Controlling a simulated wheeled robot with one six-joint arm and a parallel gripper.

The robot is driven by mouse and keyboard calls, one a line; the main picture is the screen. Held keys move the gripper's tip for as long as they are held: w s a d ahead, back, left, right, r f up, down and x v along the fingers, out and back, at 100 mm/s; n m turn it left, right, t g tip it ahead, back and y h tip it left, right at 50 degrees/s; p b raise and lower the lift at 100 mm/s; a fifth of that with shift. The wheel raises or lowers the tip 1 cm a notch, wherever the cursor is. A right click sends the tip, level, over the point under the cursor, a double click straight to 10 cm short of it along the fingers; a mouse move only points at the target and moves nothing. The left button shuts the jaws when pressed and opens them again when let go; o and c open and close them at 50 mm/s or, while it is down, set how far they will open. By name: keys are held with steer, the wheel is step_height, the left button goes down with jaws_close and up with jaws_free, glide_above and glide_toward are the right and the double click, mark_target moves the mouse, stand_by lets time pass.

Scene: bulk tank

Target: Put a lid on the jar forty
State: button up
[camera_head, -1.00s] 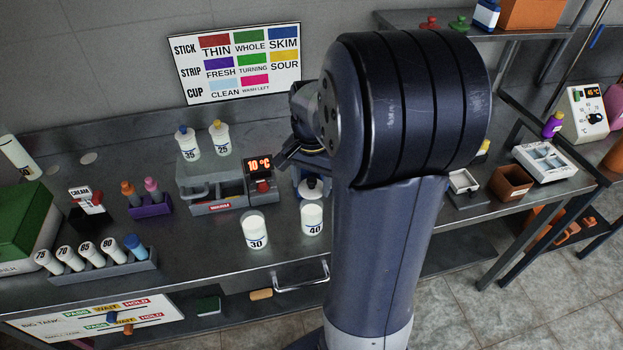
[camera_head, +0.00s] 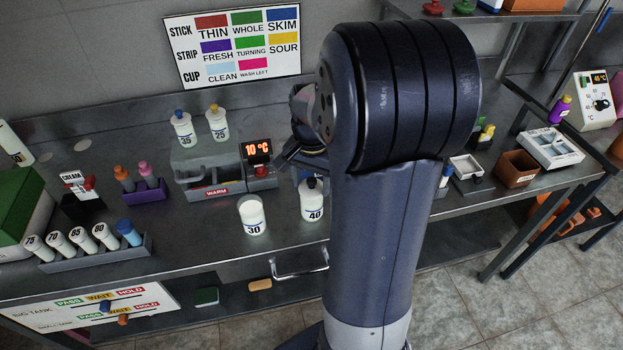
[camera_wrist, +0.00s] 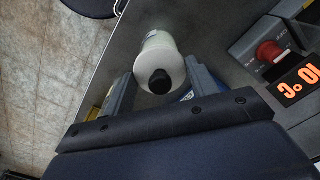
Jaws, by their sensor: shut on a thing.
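The white jar forty (camera_head: 313,208) stands upright near the front of the steel bench, just left of my arm, its "40" facing the camera. A lid with a black knob (camera_head: 311,184) is right at the top of this jar. In the wrist view the black knob (camera_wrist: 160,82) is between the two fingers of my gripper (camera_wrist: 162,84), with the white jar body (camera_wrist: 160,42) beyond it. My gripper is shut on the lid. Whether the lid is fully seated on the rim I cannot tell. My arm hides part of the gripper in the head view.
White jar 30 (camera_head: 252,216) stands close on the left. Behind it are the grey warm bath (camera_head: 208,192) and a red-knobbed unit reading 10 °C (camera_head: 258,150). Bottles 35 (camera_head: 182,130) and 25 (camera_head: 217,124) stand behind. A rack of bottles (camera_head: 95,255) is at left.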

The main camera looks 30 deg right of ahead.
steer(key=shift+f, duration=0.1)
steer(key=o, duration=1)
step_height(320, 180, up, 11)
steer(key=shift+f, duration=0.1)
